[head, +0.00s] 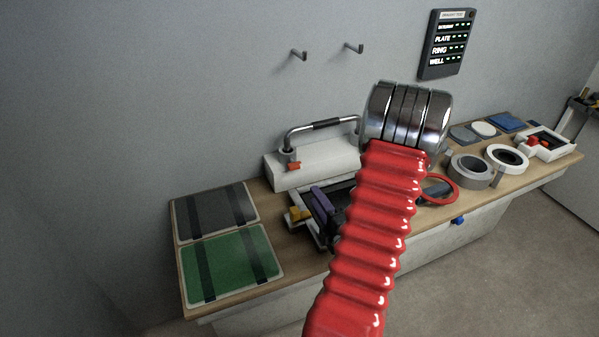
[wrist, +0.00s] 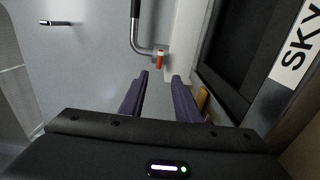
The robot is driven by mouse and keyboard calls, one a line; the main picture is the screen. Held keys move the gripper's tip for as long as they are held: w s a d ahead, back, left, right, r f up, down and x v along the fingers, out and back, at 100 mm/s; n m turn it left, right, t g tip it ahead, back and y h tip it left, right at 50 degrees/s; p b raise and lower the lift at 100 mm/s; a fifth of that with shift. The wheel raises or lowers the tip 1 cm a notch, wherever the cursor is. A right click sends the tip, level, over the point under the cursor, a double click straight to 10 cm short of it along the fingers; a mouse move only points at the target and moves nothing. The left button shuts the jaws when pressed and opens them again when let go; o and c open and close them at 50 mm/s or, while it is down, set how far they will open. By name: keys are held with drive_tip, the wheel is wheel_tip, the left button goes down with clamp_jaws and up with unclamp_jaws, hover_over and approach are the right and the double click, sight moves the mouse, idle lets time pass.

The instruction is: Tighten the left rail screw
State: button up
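A grab rail (head: 322,126) with a dark grip stands on a white box (head: 318,163); its right end is hidden behind my arm. A small orange-red screw (head: 294,166) sits by the rail's left foot. In the wrist view the rail (wrist: 135,25) bends in to its foot, and the orange-red screw (wrist: 159,60) shows just beyond the fingertips, in line with the gap. My gripper (wrist: 160,76) has purple fingers, held apart with nothing between them. In the head view the gripper (head: 321,199) is low in front of the box, partly hidden by my arm.
A dark mat (head: 215,212) and a green mat (head: 229,265) lie on the bench's left. A yellow block (head: 299,214) is close to my gripper. Rings (head: 507,157) and pads stand right. Two wall hooks (head: 299,55) and a display panel (head: 446,44) hang above.

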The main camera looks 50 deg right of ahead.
sight(297, 169)
drive_tip(key=x, duration=1.3)
drive_tip(key=shift+w+d, duration=0.15)
drive_tip(key=shift+w, duration=0.2)
clamp_jaws()
